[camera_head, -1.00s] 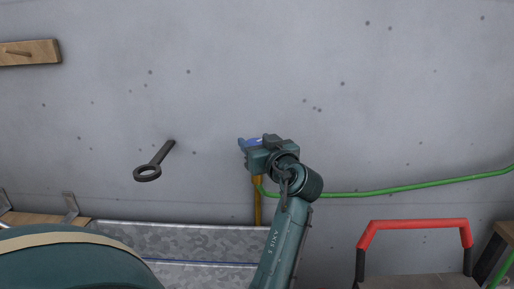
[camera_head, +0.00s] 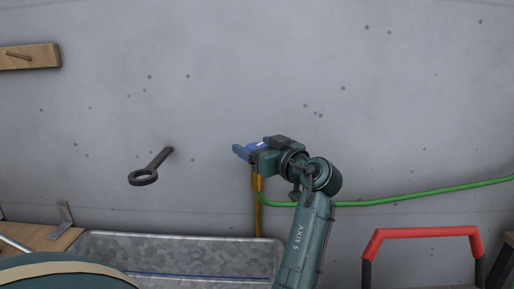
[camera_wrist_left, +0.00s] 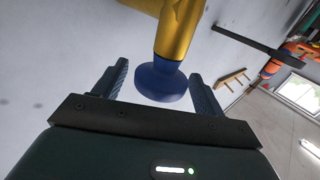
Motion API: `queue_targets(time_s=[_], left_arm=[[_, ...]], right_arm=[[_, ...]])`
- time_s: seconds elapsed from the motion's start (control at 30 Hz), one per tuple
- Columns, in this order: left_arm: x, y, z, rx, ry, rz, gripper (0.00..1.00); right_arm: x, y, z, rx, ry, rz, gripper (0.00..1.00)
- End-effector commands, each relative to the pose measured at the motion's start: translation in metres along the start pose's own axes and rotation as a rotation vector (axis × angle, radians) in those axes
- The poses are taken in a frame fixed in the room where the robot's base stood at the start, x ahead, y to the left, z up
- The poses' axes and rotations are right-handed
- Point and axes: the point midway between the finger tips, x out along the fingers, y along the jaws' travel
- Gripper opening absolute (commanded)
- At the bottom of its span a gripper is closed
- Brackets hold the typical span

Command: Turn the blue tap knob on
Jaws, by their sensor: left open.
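The blue tap knob (camera_wrist_left: 160,84) is a round disc on the end of a yellow tap body (camera_wrist_left: 180,28) in the left wrist view. It sits between the two spread fingers of my left gripper (camera_wrist_left: 160,88), with gaps visible on both sides. The gripper is open and holds nothing. In the head view my left gripper (camera_head: 248,150) is at the wall, at the top of a yellow pipe (camera_head: 258,212). It hides most of the tap there, and I cannot clearly separate knob from fingers. My right gripper is not in view.
A green hose (camera_head: 420,194) runs right along the wall from the tap. A galvanized trough (camera_head: 180,248) lies below. A dark ring-ended bracket (camera_head: 144,177) sticks out of the wall at left. A red handle (camera_head: 420,233) stands at lower right.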

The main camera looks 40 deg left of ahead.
Motion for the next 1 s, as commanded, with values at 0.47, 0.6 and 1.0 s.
queue_targets(time_s=[0.47, 0.6, 1.0], left_arm=[[-0.038, 0.001, 0.004, -0.002, -0.002, 0.005, 0.71], [-0.07, 0.001, 0.004, -0.001, -0.002, 0.005, 0.71], [-0.129, 0.0, 0.001, 0.0, -0.001, 0.001, 0.71]], right_arm=[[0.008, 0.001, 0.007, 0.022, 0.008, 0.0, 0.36], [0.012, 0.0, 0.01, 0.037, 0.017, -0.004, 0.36], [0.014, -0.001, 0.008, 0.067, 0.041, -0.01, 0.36]])
